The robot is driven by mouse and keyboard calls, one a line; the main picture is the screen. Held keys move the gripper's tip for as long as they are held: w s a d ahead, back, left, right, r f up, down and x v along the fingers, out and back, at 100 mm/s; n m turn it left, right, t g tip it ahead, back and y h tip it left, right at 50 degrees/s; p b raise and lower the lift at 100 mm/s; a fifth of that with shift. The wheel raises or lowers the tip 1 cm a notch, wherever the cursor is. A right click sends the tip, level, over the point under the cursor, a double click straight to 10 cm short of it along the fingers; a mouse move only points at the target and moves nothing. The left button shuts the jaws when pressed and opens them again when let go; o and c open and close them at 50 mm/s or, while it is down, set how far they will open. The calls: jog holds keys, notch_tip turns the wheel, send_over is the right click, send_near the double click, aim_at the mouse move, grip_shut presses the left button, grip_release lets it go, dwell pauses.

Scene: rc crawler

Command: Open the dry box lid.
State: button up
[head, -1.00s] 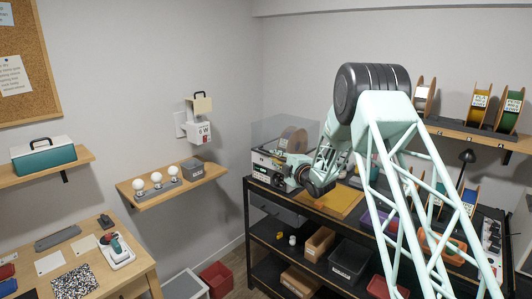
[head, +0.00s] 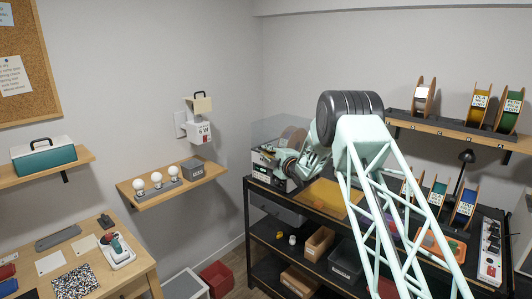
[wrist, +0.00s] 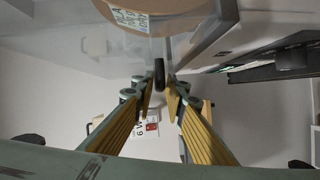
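The dry box (head: 262,158) stands at the left end of the black workbench, with a clear lid (head: 272,130) and a filament spool inside. My wrist is in front of its right part in the head view and hides some of its front. In the wrist view, my gripper (wrist: 160,90) has its two yellow-padded fingers apart. A small black handle-like piece (wrist: 159,73) shows at the gap between the fingertips; I cannot tell whether they touch it. A labelled spool (wrist: 150,18) shows behind the clear wall at the top. The lid appears closed.
A yellow-orange mat (head: 330,196) lies on the bench right of the dry box. Several spools stand on the wall shelf (head: 455,133) and the bench's right side. A shelf with bulbs (head: 150,193) hangs to the left. The bench's lower shelves hold bins.

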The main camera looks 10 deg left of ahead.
dwell(0.3)
grip_shut()
jog(key=shift+a+r, duration=0.1)
jog(key=shift+r, duration=0.15)
